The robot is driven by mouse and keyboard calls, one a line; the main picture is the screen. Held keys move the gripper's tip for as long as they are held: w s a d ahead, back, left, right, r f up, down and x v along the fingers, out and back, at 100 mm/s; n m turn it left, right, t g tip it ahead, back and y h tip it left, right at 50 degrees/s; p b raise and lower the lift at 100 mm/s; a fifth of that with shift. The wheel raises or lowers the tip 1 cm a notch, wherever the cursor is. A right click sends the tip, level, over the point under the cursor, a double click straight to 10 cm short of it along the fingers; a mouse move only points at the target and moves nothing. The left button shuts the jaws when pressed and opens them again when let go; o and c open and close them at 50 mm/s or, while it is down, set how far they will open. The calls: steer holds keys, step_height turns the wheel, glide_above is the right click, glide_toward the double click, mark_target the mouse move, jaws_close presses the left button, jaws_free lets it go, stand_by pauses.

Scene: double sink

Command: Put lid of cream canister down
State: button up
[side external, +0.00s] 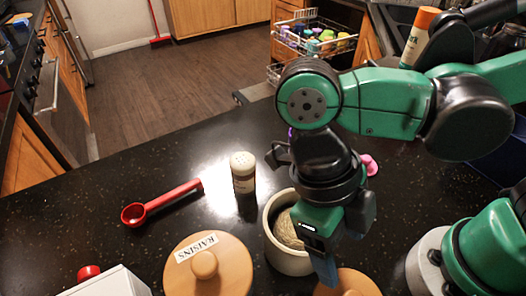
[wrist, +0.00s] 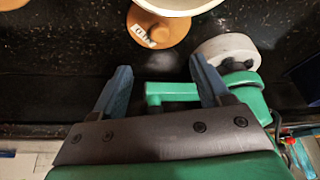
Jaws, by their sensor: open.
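A round wooden lid (side external: 350,284) lies on the dark counter at the bottom edge of the side view, partly cut off and partly hidden by my gripper. A wooden lid with a small white label also shows in the wrist view (wrist: 165,32); I cannot read the label clearly. An open cream-coloured canister (side external: 275,249) with tan contents stands just left of my gripper; its rim shows at the top of the wrist view (wrist: 178,8). My gripper (wrist: 158,78) is open, with nothing between its blue-grey fingers. In the side view, its visible fingertip (side external: 327,272) is close to the lid.
A wooden lid marked RAISINS (side external: 225,277) is left of the canister. A shaker (side external: 243,174) stands behind it. A red scoop (side external: 165,203) lies farther left. A white box (side external: 108,283) is at bottom left. The counter's left middle is mostly clear.

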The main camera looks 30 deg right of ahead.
steer(key=w+d+m+t+y, duration=0.1)
steer(key=w+d+m+t, duration=0.2)
steer(key=m, duration=0.7)
steer(key=w+d+m+t+y, duration=0.1)
steer(key=w+d+m, duration=0.4)
steer(key=m, duration=0.5)
steer(key=w+d+r+m+t, duration=0.1)
steer(key=w+d+m+t, duration=0.2)
steer(key=m, duration=0.7)
steer(key=shift+w+d+t+y, duration=0.4)
steer(key=shift+w+t, duration=0.2)
steer(key=shift+t, duration=0.2)
steer(key=shift+w+d+r+m+t+h, duration=0.25)
steer(key=shift+d+m+t, duration=0.45)
steer(key=shift+m, duration=0.95)
steer(key=shift+w+d+r+m+t+h, duration=0.1)
steer(key=shift+w+d+m+t+h, duration=0.2)
steer(key=shift+d+m, duration=1.05)
steer(key=shift+w+d+r+m+t+h, duration=0.2)
steer(key=shift+w+d+m+t, duration=0.35)
steer(key=shift+m, duration=1.35)
